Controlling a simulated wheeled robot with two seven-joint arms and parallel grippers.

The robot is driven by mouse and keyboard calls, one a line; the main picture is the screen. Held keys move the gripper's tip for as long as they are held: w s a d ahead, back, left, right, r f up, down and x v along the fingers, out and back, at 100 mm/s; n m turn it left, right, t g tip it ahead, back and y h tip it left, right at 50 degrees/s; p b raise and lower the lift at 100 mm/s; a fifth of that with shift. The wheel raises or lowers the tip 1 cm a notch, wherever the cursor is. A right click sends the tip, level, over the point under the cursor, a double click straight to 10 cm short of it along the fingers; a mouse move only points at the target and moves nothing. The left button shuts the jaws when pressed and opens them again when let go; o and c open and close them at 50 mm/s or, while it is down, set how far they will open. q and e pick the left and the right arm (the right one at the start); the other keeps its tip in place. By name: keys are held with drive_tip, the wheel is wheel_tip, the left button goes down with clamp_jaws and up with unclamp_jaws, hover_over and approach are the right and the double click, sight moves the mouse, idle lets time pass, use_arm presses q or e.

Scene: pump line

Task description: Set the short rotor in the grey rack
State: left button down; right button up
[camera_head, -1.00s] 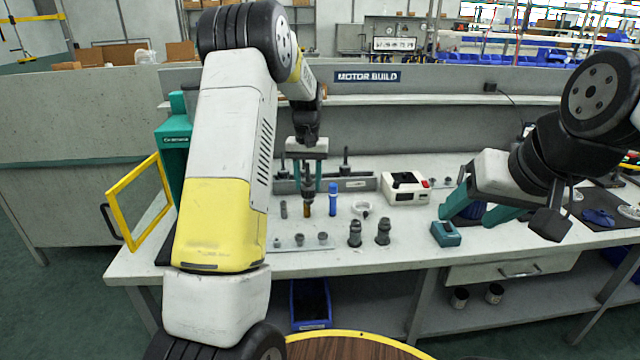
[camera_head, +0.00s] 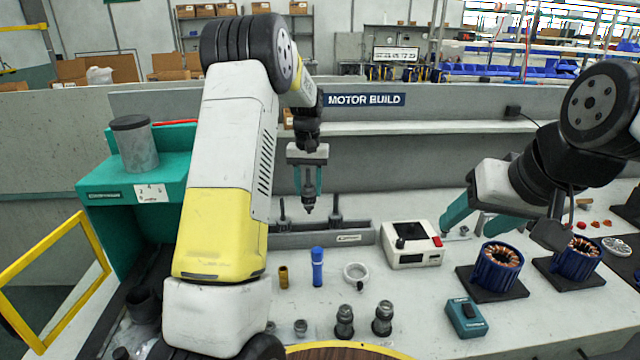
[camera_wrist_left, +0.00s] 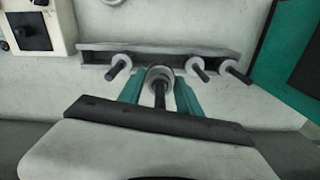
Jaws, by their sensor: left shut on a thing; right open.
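My left gripper (camera_head: 308,188) is shut on a rotor (camera_head: 308,207) with a dark shaft, held upright and pointing down. The grey rack (camera_head: 320,240) is a long low channel at the back of the bench, just beyond and below the held rotor. Dark upright shafts (camera_head: 336,213) with round collars stand in the rack; the left wrist view shows three of them (camera_wrist_left: 197,67). In that view the held rotor (camera_wrist_left: 158,82) overlaps the rack's near edge (camera_wrist_left: 175,60), between two shafts; I cannot tell whether it touches. My right gripper (camera_head: 468,226) is open and empty above the bench.
A white box with a red button (camera_head: 410,245) stands right of the rack. In front are a brass cylinder (camera_head: 283,277), a blue cylinder (camera_head: 317,268), a white ring (camera_head: 356,272) and dark fittings (camera_head: 382,318). Blue stators (camera_head: 497,268) stand at right, a teal press (camera_head: 130,180) at left.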

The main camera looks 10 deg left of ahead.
sight(309, 212)
use_arm(q)
drive_tip(key=shift+w, duration=0.25)
drive_tip(key=shift+f, duration=2.15)
drive_tip(key=shift+f, duration=1)
drive_tip(key=shift+f, duration=0.35)
drive_tip(key=shift+f, duration=0.3)
drive_tip(key=shift+f, duration=0.75)
drive_tip(key=shift+f, duration=0.15)
